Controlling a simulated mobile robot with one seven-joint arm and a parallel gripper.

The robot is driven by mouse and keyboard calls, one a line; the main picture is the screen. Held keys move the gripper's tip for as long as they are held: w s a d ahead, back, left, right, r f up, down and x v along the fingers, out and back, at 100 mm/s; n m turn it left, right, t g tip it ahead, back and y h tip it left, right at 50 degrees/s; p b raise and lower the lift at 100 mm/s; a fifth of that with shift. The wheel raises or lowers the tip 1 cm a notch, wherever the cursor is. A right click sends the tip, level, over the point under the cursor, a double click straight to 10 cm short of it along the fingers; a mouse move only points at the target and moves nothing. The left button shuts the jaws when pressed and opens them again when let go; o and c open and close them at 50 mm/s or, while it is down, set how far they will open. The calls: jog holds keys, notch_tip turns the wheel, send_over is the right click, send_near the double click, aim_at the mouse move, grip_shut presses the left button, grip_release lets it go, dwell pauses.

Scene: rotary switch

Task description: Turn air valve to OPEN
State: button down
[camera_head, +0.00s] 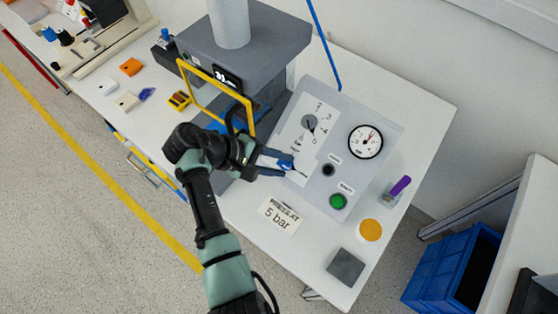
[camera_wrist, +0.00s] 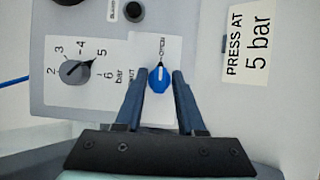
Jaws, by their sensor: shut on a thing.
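The blue air valve knob (camera_wrist: 159,80) sits on a white label plate of the grey panel. The other label, partly hidden by a finger, reads as SHUT (camera_wrist: 132,74) and lies to the left. My gripper (camera_wrist: 162,76) is shut on the knob, with one finger on each side. In the head view my gripper (camera_head: 288,161) reaches the panel from the left, and the knob (camera_head: 285,165) shows small between the fingertips.
A pressure dial (camera_wrist: 75,71) points near 5. The panel also has a gauge (camera_head: 365,141), a black button (camera_head: 327,170) and a green button (camera_head: 338,201). A grey press with a yellow frame (camera_head: 188,95) stands left of the panel. A "PRESS AT 5 bar" card (camera_head: 280,217) lies in front.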

dwell(0.5)
jog(key=c, duration=0.8)
grip_release()
jog(key=shift+c, duration=0.2)
jog(key=p+v, duration=0.2)
jog(key=v, duration=1.1)
